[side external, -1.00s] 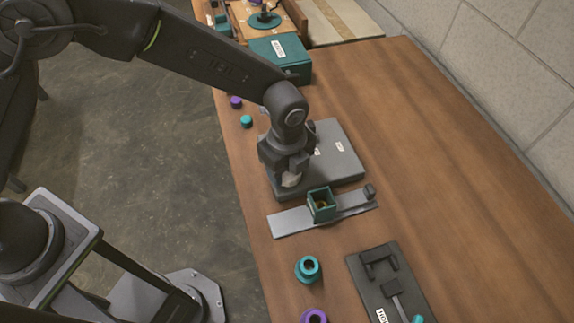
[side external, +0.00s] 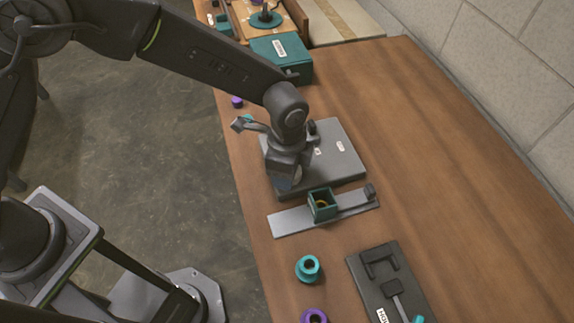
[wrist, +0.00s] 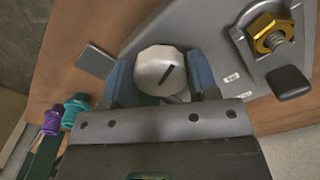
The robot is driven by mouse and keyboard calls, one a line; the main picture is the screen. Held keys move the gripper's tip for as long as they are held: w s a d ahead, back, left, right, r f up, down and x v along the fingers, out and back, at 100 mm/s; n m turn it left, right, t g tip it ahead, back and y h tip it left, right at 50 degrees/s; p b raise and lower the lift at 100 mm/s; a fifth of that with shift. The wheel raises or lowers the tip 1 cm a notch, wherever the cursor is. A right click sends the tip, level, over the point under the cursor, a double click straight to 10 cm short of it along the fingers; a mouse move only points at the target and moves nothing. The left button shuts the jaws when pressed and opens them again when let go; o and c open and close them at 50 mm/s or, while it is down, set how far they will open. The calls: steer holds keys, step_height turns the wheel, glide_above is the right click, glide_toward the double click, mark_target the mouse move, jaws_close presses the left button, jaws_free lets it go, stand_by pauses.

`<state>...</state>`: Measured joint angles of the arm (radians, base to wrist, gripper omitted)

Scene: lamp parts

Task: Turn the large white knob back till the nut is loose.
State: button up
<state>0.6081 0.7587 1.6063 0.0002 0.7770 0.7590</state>
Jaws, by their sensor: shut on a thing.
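The large white knob (wrist: 163,70) shows in the wrist view, with a dark slot-like mark slanting across its face. My gripper (wrist: 162,82) is shut on it, one blue finger on each side. In the side view my gripper (side external: 287,180) points down at the near left corner of the grey base plate (side external: 340,155) and hides the knob. A gold nut (wrist: 268,42) sits around a threaded grey bolt on a raised grey piece, at the right of the wrist view. Whether the nut is loose I cannot tell.
A grey strip with a green open box (side external: 321,205) lies just in front of the plate. A teal ring part (side external: 308,268), a purple ring (side external: 313,316) and a dark tool tray (side external: 365,290) are nearer. A green case (side external: 280,55) stands behind. The table's right side is clear.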

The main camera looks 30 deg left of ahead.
steer(key=n, duration=0.6)
steer(key=shift+s+d, duration=0.1)
steer(key=n, duration=0.5)
steer(key=shift+d+n, duration=0.1)
steer(key=shift+n, duration=0.3)
steer(key=o, duration=0.9)
steer(key=shift+r, duration=0.1)
step_height(320, 180, up, 14)
steer(key=shift+f, duration=0.15)
stand_by(0.5)
